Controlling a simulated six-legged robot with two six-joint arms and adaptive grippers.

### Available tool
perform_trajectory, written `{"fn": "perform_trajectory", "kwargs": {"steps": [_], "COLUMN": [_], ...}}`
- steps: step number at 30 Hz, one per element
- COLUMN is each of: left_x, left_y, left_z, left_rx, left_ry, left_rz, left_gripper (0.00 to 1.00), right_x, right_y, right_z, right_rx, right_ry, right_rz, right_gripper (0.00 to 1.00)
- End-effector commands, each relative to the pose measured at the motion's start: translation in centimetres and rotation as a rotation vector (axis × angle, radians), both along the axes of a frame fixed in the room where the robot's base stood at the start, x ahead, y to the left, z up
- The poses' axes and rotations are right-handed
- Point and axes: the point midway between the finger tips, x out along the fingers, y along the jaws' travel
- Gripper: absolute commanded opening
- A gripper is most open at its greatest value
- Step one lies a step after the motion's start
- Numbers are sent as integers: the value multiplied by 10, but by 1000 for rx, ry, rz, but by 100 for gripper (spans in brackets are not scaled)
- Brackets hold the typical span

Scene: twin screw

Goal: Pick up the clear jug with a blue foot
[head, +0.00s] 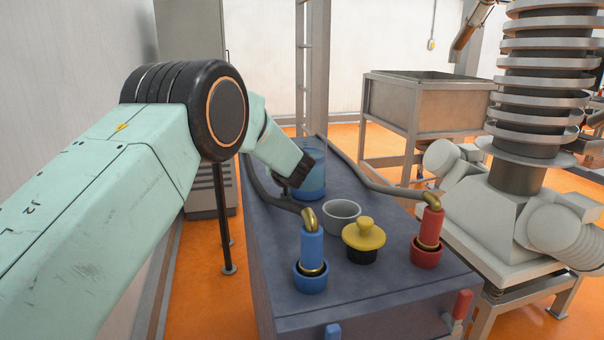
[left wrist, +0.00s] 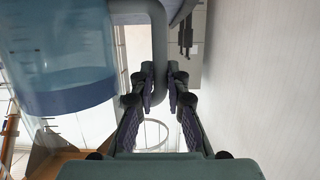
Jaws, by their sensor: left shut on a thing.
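The clear jug with a blue foot (head: 314,184) is at the far part of the grey bench (head: 290,240), partly behind my left gripper (head: 300,172). In the left wrist view the jug (left wrist: 65,55) fills the upper left, with a clear, marked wall and a blue band at its lower end. Its grey handle (left wrist: 158,35) runs down between the fingers of my left gripper (left wrist: 158,80), which is shut on it. I cannot tell whether the jug's foot touches the bench. My right gripper is not in view.
Grey hoses run beside the jug. A metal hopper (head: 425,105) and a ringed column (head: 545,90) stand at right.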

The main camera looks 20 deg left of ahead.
Motion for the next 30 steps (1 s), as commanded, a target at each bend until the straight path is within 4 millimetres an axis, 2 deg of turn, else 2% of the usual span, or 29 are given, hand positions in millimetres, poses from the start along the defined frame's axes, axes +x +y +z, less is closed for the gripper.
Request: {"fn": "perform_trajectory", "kwargs": {"steps": [10, 11, 20, 26, 30], "left_x": [0, 2, 1, 1, 1], "left_y": [0, 0, 0, 0, 0], "left_z": [1, 6, 12, 43, 79], "left_rx": [0, 0, 0, 0, -1], "left_ry": [-2, -12, -11, -15, -17], "left_rz": [-1, 1, 1, 2, 2], "left_gripper": [0, 0, 0, 0, 0], "right_x": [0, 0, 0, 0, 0], "right_y": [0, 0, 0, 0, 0], "right_z": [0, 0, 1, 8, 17], "right_rx": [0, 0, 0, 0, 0], "right_ry": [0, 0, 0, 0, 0], "right_rz": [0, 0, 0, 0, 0], "right_gripper": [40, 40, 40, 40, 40]}}
